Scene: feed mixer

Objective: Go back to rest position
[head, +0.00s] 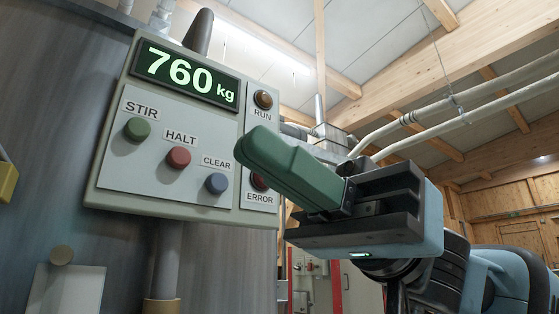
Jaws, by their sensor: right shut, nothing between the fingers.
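My right gripper (252,146) comes in from the right, with green fingers closed together and nothing between them. Its fingertips point left, in front of the right edge of the control panel (112,182). The panel has a green STIR button (137,129), a red HALT button (178,157) and a blue CLEAR button (216,183). The display (187,74) reads 760 kg. The RUN lamp (263,99) looks brownish and unlit. My left gripper is not in view.
The panel stands on a grey post (165,262) in front of a large dark metal wall (50,100). A yellow part (7,182) shows at the left edge. Pipes (450,110) run under the wooden roof beams. Cabinets (359,290) stand farther back.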

